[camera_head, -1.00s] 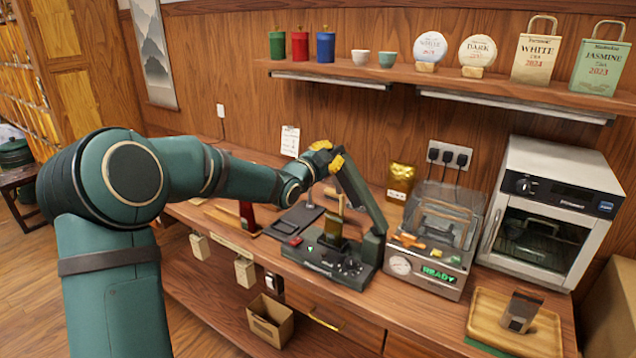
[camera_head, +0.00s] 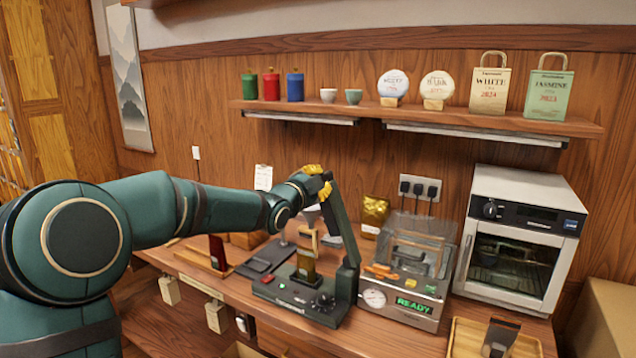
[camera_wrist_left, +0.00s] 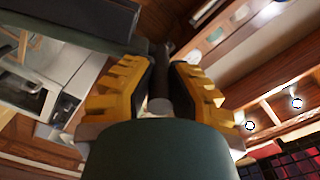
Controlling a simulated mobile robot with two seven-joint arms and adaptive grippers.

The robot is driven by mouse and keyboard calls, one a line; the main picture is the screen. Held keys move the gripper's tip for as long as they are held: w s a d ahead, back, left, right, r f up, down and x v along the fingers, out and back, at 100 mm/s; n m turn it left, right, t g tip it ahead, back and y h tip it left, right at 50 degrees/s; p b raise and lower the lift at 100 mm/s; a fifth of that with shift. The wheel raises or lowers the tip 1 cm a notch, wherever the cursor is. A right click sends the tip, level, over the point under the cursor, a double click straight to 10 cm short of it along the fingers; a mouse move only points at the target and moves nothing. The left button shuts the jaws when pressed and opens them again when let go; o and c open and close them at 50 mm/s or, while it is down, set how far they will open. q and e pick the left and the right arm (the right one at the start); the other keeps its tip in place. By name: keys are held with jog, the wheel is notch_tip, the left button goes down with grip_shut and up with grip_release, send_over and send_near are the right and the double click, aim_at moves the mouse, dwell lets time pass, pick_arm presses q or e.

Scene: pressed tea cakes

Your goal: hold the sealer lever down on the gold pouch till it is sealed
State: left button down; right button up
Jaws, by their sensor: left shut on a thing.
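The black sealer (camera_head: 292,299) stands on the wooden counter with a small green light lit. Its dark lever (camera_head: 340,228) is raised, rising from the hinge at the right and leaning left. A dull gold pouch (camera_head: 306,268) stands upright at the sealer, below the lever. My left gripper (camera_head: 324,183), with yellow fingers, is shut on the lever's upper end. In the left wrist view the yellow fingers sit on both sides of a dark round bar (camera_wrist_left: 160,106), the lever's handle. My right gripper is not in view.
A shiny gold bag (camera_head: 375,209) stands behind the sealer. A vacuum machine (camera_head: 408,300) showing READY is close on the right, then an oven (camera_head: 520,240). A dark red stand (camera_head: 217,252) is on the left. A wooden tray (camera_head: 463,340) is at front right. A shelf (camera_head: 430,115) runs above.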

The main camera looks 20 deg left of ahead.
pick_arm(q)
jog(key=c, duration=0.9)
grip_release()
jog(key=shift+o, duration=0.2)
jog(key=s+a, duration=0.1)
jog(key=s, duration=1.1)
jog(key=shift+w, duration=0.1)
